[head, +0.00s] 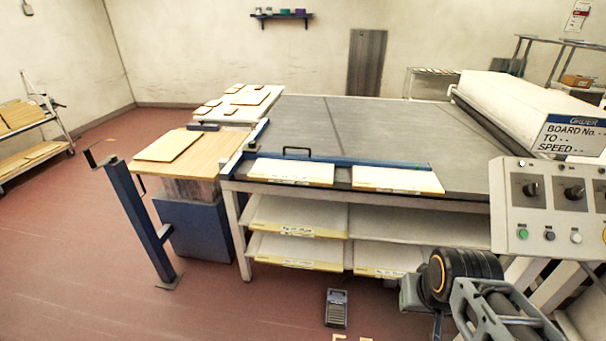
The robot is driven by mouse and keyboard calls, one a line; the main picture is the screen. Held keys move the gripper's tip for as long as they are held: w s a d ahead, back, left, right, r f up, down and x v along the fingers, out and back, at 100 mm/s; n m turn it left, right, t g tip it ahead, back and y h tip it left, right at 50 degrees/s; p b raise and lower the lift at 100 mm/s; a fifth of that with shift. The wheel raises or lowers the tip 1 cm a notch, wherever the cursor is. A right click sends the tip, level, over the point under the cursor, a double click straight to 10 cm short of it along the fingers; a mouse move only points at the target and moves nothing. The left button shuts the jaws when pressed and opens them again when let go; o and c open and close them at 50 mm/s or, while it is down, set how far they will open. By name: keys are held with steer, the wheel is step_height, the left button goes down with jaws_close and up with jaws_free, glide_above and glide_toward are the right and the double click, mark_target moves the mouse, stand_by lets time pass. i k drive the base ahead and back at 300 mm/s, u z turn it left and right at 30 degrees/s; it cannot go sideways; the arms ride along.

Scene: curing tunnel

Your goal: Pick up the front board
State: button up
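A pale wooden board (168,146) lies flat on the wood-topped stand with a blue base (203,150) at left. Behind it, a white table (232,113) bears several smaller boards. Two cream boards, a left one (290,173) and a right one (398,180), lie along the front edge of the grey table, in front of a blue rail. Which of these is the front board I cannot tell for sure. My arm shows at the bottom right, away from all the boards. Its gripper end (437,324) is dark and partly cut off; its fingers cannot be made out.
The large grey table (400,125) has a blue rail (345,161) and lower shelves with labelled boards. A blue crank post (138,220) stands at left. A pedal box (336,308) is on the floor. A control panel (560,205) stands right. Red floor is clear at lower left.

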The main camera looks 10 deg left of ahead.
mark_target(268, 169)
steer(key=u, duration=0.2)
steer(key=k, duration=0.45)
steer(key=u, duration=1.9)
steer(key=i, duration=1.75)
steer(key=z, duration=1.05)
steer(key=i, duration=0.65)
steer(key=z, duration=0.8)
